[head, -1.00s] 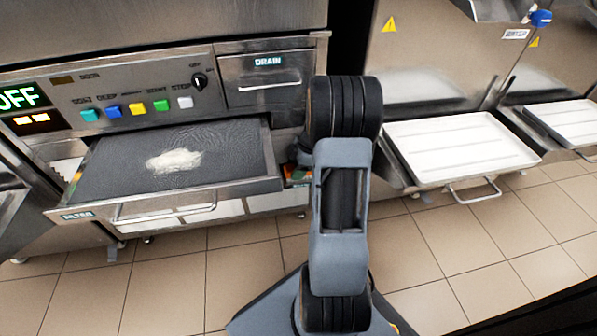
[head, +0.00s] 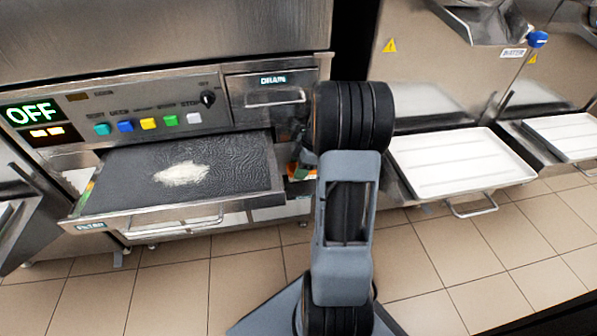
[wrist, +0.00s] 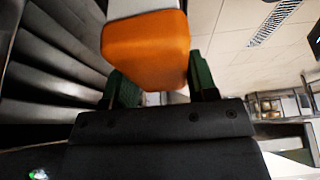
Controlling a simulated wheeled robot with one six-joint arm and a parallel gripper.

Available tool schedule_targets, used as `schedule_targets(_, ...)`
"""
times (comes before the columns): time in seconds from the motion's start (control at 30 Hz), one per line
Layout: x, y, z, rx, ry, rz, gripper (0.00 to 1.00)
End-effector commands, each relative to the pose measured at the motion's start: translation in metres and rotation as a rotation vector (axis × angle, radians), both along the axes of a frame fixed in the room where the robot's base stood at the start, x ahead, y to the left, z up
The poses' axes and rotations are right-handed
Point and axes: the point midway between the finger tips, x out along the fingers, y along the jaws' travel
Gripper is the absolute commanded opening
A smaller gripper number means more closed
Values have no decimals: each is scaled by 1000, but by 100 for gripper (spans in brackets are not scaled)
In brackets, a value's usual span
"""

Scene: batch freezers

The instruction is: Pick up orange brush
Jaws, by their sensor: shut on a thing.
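The orange brush (wrist: 147,48) shows large in the wrist view, with a pale grey part above its orange block. It sits between the green fingers of my gripper (wrist: 162,84), which is shut on it. In the head view my own arm hides most of the gripper. Small orange and green patches (head: 300,171) show just left of the arm, beside the open drawer; I cannot tell there which part is brush.
An open filter drawer (head: 240,203) with a dark mesh and white residue (head: 181,173) is at left. The button panel (head: 150,115) and closed drain drawer (head: 270,97) are above it. A white tray (head: 460,160) stands at right. The tiled floor in front is clear.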

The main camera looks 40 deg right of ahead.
Motion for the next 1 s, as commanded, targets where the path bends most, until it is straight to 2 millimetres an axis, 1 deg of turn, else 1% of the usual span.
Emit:
schedule_targets(0.03,-4,2,8,0,0,0,28)
schedule_targets(0.17,-29,14,5,2,1,-2,28)
schedule_targets(0.27,-51,25,6,1,1,-3,28)
schedule_targets(0.5,-117,56,6,0,0,-5,28)
schedule_targets(0.67,-153,74,5,0,0,-4,28)
schedule_targets(0.7,-154,75,-3,-3,-6,-2,28)
schedule_targets(0.73,-155,75,-5,-3,-8,0,28)
schedule_targets(1.0,-167,81,-2,1,-9,1,28)
